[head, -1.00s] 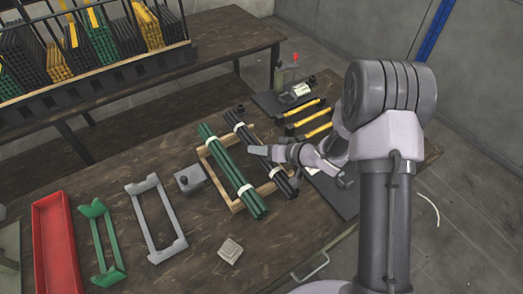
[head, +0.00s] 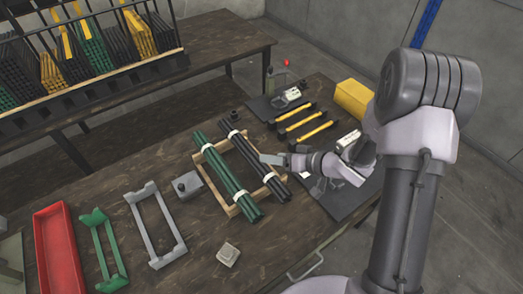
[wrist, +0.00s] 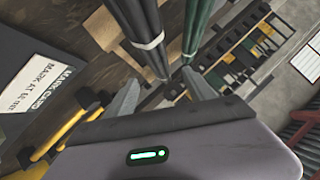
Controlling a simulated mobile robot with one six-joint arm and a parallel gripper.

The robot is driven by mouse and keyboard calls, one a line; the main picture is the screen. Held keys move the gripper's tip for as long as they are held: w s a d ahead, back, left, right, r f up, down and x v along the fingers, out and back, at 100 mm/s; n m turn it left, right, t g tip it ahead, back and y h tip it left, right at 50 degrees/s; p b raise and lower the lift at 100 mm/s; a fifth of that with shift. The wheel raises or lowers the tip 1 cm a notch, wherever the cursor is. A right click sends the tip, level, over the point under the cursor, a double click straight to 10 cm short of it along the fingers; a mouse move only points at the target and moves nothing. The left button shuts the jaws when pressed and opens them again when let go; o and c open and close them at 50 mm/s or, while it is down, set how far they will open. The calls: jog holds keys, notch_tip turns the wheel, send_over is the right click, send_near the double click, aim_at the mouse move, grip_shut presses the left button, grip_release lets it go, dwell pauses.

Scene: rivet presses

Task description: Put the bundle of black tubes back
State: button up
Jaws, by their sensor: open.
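The bundle of black tubes (head: 253,163), held by white bands, lies in a light wooden frame (head: 236,211) on the dark table, beside a bundle of green tubes (head: 226,172). My gripper (head: 272,159) is at the right side of the black bundle in the head view. In the wrist view the black bundle (wrist: 140,22) and the green bundle (wrist: 196,22) run away at the top. My gripper's fingers (wrist: 160,92) are spread apart with nothing held between them; whether they touch the black bundle cannot be told.
A rack of tubes (head: 90,82) stands on the back table. A grey cradle (head: 155,225), a green cradle (head: 103,250), a red tray (head: 58,255) and a grey block (head: 188,185) lie left. Yellow-and-black bars (head: 305,122) and a yellow block (head: 354,99) lie right.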

jog(key=w+d+r+m+t+h, duration=0.3)
jog(key=d+r+h, duration=0.5)
jog(key=d+r, duration=0.45)
jog(key=s+d+r+m+h, duration=0.2)
jog(key=s+r, duration=0.3)
jog(key=r, duration=0.3)
jog(key=s+a+r+m+g+y, duration=0.1)
jog(key=s+a, duration=0.4)
jog(key=s, duration=0.7)
jog(key=s+a+r+m+g+y, duration=0.1)
jog(key=s+a+r+m+g, duration=0.1)
jog(key=s, duration=0.9)
jog(key=a+r+g, duration=0.1)
jog(key=a, duration=0.1)
jog(key=shift+s+a, duration=0.35)
jog(key=shift+a, duration=0.05)
